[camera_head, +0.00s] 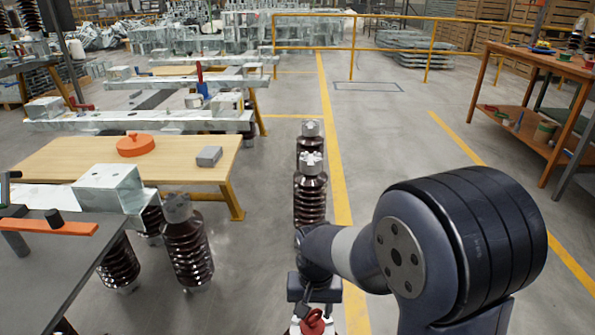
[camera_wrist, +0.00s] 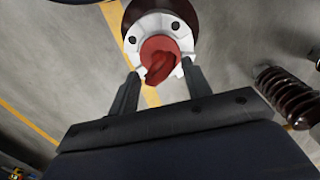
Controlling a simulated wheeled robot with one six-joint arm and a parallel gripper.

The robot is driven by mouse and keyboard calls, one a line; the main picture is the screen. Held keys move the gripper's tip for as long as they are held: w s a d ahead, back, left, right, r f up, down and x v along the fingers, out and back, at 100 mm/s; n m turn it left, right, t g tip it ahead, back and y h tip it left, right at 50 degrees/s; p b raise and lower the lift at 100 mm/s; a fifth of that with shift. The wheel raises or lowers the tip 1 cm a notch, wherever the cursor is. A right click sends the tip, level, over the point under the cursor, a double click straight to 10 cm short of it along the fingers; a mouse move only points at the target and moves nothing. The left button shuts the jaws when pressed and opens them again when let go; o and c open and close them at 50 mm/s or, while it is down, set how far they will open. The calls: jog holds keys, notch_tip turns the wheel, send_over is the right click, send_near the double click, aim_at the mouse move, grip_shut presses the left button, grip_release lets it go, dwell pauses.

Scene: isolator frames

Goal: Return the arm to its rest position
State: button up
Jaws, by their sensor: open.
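My arm reaches down through the lower right of the head view. My gripper (camera_wrist: 160,70) is open, with its two dark fingers pointing at a red part (camera_wrist: 158,50). The red part sits on the pale metal cap (camera_wrist: 142,28) of a dark brown insulator at the top of the wrist view. The fingertips appear on either side of the red part near the cap; I cannot tell whether they touch it. In the head view the red part (camera_head: 312,322) shows at the bottom edge, below the wrist, and the insulator's body is hidden.
Ribbed brown insulators (camera_head: 310,190) stand on the floor ahead, and others (camera_head: 187,245) at left. A dark table (camera_head: 45,265) and a wooden table (camera_head: 200,170) are on the left. A wooden workbench (camera_head: 540,140) is at right. The floor (camera_head: 390,130) between is clear.

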jog(key=shift+r+p, duration=0.9)
jog(key=shift+r, duration=0.7)
